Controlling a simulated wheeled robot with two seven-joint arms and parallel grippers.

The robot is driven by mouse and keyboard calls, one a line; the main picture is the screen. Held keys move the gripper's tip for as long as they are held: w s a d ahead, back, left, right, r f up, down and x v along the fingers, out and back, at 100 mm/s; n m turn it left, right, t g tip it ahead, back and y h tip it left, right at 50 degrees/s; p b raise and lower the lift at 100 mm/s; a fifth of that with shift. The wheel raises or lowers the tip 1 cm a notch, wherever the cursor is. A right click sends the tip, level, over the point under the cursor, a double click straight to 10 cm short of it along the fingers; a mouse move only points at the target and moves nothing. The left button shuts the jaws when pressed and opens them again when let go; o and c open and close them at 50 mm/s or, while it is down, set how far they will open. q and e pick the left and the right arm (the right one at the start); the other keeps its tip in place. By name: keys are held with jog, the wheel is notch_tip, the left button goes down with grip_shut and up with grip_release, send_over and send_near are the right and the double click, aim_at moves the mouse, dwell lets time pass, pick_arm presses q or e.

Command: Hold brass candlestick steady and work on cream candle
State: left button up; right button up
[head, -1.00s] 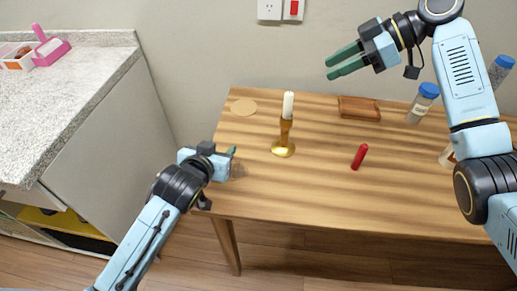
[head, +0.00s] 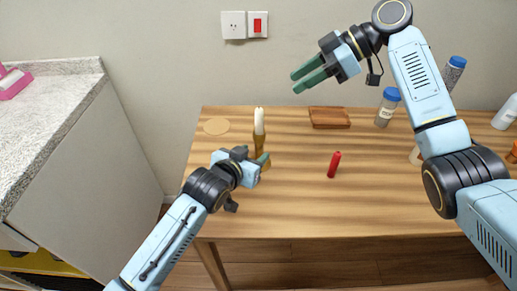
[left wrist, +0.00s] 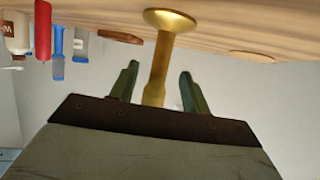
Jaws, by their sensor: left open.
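The brass candlestick (head: 259,145) stands upright on the wooden table, with the cream candle (head: 259,121) upright in its top. My left gripper (head: 264,161) is at the candlestick and hides part of its lower stem and base in the head view. In the left wrist view, which is upside down, the brass stem (left wrist: 157,75) is between the two open green fingers (left wrist: 158,88), with gaps on both sides. The candle is hidden there. My right gripper (head: 308,76) is open and empty in the air, up and right of the candle.
A brown tray (head: 330,118) and a round tan disc (head: 216,126) lie at the back. Blue-capped bottles (head: 387,107) stand at the right. A stone-topped counter (head: 50,115) is left.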

aim_at(257, 151)
pick_arm(q)
jog(key=shift+x, duration=2.25)
